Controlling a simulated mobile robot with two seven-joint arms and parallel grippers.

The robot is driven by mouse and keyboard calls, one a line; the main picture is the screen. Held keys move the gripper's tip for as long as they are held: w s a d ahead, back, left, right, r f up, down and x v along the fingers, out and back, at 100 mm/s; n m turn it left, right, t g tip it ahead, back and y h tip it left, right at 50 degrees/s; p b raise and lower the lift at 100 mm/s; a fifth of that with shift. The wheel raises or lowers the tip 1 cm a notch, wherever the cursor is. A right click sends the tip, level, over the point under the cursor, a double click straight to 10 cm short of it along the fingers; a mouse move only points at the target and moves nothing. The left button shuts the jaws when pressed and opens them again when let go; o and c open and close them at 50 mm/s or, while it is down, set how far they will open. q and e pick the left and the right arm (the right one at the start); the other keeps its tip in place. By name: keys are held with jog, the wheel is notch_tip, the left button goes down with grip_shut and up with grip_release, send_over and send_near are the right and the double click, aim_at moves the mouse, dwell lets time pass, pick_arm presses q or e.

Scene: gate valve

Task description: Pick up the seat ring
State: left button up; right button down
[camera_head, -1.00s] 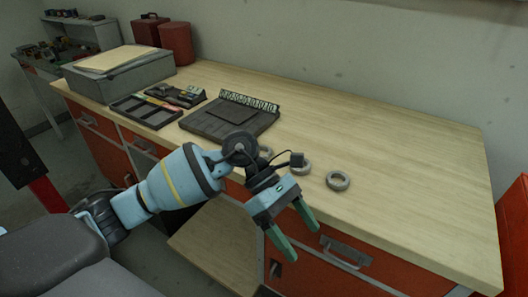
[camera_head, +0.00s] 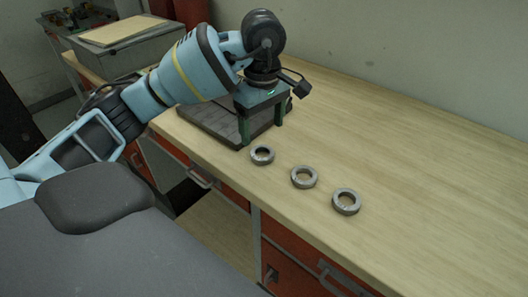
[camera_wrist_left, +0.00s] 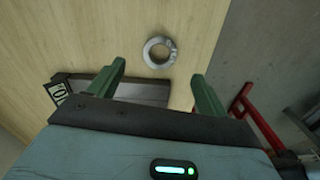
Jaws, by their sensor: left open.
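Three similar grey metal rings lie flat in a slanting row near the bench's front edge: a left ring (camera_head: 261,162), a middle ring (camera_head: 304,186) and a right ring (camera_head: 346,210). I cannot tell which is the seat ring. My left gripper (camera_head: 262,131) is open and empty, its green fingers pointing down just behind the left ring, beside the dark tray. In the left wrist view, one ring (camera_wrist_left: 148,54) lies beyond the gap between the open fingers (camera_wrist_left: 160,82), not touched by them. My right gripper is out of view.
The dark tray (camera_head: 205,118) stands on the wooden bench (camera_head: 420,190), partly hidden behind my left gripper. A grey box (camera_head: 110,62) with a board on top is at the back left. The bench to the right of the rings is clear.

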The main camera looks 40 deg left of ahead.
aim_at(263, 153)
pick_arm(q)
jog(key=shift+f, duration=1.05)
notch_tip(263, 153, down, 4)
jog(key=shift+f, duration=0.35)
jog(key=shift+c, duration=1.1)
jog(key=c, duration=0.7)
jog(key=shift+c, duration=1.3)
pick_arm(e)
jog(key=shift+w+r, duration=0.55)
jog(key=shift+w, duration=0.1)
